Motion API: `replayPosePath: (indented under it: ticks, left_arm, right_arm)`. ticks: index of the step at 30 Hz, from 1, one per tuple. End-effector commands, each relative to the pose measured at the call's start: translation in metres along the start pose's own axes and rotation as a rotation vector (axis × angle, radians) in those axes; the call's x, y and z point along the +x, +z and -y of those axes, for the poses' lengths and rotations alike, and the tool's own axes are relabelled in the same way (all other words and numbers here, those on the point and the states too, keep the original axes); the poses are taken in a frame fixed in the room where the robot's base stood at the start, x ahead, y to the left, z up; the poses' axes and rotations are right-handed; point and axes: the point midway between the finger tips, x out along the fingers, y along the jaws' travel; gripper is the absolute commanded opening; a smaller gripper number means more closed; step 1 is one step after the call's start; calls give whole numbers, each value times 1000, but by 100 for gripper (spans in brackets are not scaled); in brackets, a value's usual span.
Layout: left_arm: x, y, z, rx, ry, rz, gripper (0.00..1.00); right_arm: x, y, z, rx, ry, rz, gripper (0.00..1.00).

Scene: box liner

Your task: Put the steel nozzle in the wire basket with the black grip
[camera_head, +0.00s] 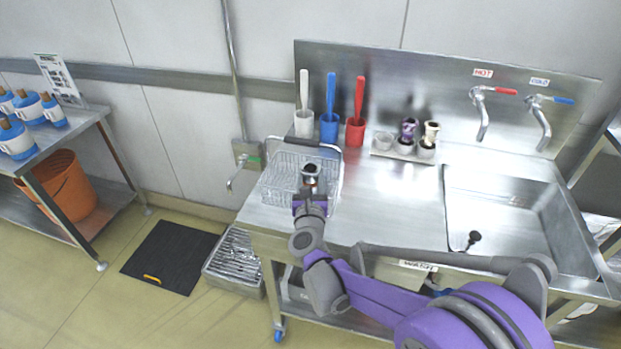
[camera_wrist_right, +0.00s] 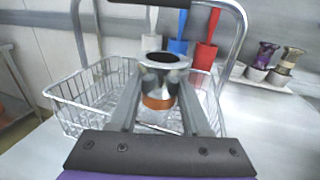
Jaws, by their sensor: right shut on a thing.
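My right gripper (camera_head: 311,188) is shut on the steel nozzle (camera_head: 311,169), a short metal piece with a dark round opening on top. In the right wrist view the nozzle (camera_wrist_right: 163,62) sits upright between the fingers (camera_wrist_right: 160,95), with an orange-brown band low on it. The wire basket (camera_head: 272,184) stands on the left end of the steel counter. Its raised handle has a black grip (camera_head: 290,141). The nozzle is over the basket; its height above the basket floor is hard to tell. The basket (camera_wrist_right: 75,105) shows behind the nozzle in the wrist view. My left gripper is not in view.
Behind the basket stand white (camera_head: 304,122), blue (camera_head: 330,126) and red (camera_head: 355,130) holders with upright handles. A small tray (camera_head: 384,154) with cups and brushes is to their right, then a sink (camera_head: 520,220). The counter between basket and sink is clear.

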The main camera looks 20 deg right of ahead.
Motion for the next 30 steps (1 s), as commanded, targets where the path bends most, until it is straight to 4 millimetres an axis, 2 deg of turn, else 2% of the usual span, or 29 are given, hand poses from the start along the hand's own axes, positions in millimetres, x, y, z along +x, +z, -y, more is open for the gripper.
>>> replayPosePath:
  ticks: [16, 17, 21, 30]
  left_arm:
    - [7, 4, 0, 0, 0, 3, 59]
    - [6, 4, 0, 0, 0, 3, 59]
    - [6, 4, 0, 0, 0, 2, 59]
    - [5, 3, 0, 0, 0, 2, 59]
  right_arm:
    - [0, -10, 0, 1, -1, 1, 0]
    - [0, -10, 0, 1, -1, 1, 53]
    - [-1, -10, 0, 2, 0, 0, 78]
    - [-1, -9, 0, 4, 2, -1, 78]
